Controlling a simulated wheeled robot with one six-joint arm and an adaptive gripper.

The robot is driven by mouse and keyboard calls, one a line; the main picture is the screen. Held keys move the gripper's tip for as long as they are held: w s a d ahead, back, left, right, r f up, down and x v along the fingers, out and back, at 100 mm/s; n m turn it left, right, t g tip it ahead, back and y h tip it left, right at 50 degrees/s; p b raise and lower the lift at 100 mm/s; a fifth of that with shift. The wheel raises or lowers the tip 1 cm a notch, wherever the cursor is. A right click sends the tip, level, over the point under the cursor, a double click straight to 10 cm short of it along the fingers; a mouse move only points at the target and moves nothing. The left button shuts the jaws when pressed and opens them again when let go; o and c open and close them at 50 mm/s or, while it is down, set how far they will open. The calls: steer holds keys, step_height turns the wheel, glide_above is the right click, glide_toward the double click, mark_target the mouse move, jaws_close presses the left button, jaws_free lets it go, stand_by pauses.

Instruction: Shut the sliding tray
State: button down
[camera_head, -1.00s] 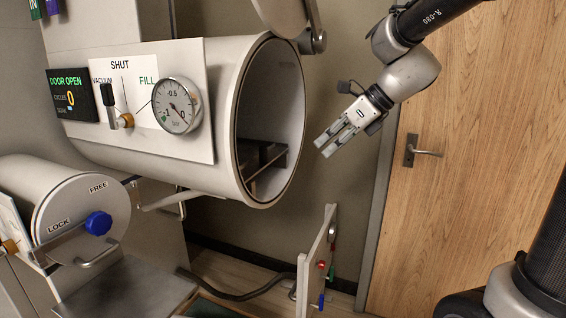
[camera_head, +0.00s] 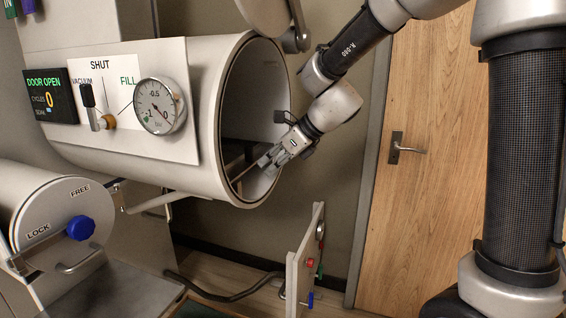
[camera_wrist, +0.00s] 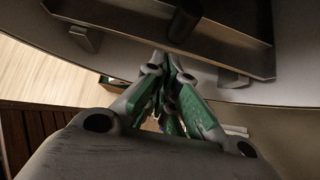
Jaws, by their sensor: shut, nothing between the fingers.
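The sliding tray (camera_head: 236,160) is a dark metal tray inside the open mouth of the large horizontal cylinder (camera_head: 205,180). In the wrist view the tray (camera_wrist: 120,22) fills the top, with its front lip facing my fingers and a dark upright piece above it. My gripper (camera_head: 266,160) is at the mouth of the cylinder, in front of the tray's near end. In the wrist view my gripper (camera_wrist: 168,62) is shut and empty, its fingertips close under the tray's lip. I cannot tell whether they touch it.
A round door (camera_head: 268,12) hangs open above the mouth. A smaller cylinder (camera_head: 70,205) with a blue knob (camera_head: 81,228) is at lower left. A small panel (camera_head: 306,255) stands below the mouth. A wooden door (camera_head: 420,200) is behind. A gauge (camera_head: 158,106) is on the cylinder's front plate.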

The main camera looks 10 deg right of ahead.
steer(key=shift+w+a, duration=0.1)
steer(key=shift+a, duration=0.2)
